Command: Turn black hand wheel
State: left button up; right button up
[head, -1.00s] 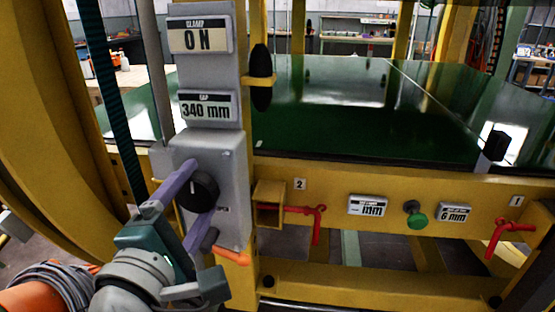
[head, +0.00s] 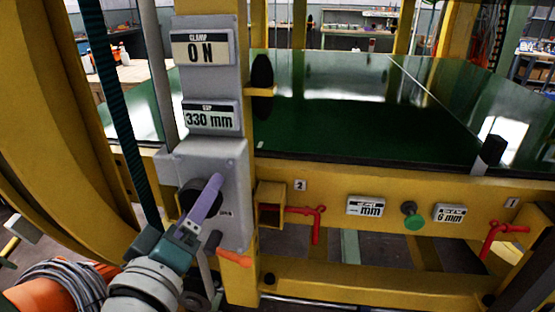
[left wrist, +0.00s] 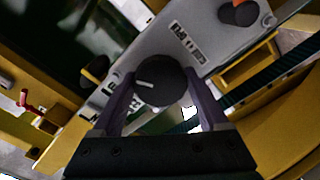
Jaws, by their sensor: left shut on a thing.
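The black hand wheel (head: 188,197) is a round dark knob on the front of the grey control box, partly hidden behind a purple finger in the head view. My left gripper (head: 208,200) reaches it from below and is turned on its side. In the left wrist view the wheel (left wrist: 158,88) shows a white mark on its face and sits between the two purple fingers, which are shut on it. The lower display (head: 210,116) on the grey column reads 330 mm. My right gripper is not in view.
A black handle (head: 262,74) stands beside the column. An orange part (head: 235,258) sits below the box. Red handles (head: 316,217) and a green knob (head: 413,218) are along the yellow beam. A green plate (head: 330,120) lies behind.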

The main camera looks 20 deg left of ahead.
pick_arm(q)
jog(key=m+p, duration=0.1)
jog(key=m, duration=0.3)
jog(key=shift+m, duration=0.4)
jog(key=m, duration=0.9)
jog(key=shift+p, duration=0.35)
jog(key=m, duration=0.4)
jog(key=shift+a+m, duration=0.1)
jog(key=shift+m, duration=0.3)
jog(key=o, duration=1.3)
jog(key=shift+c, duration=0.2)
jog(key=shift+s, duration=0.15)
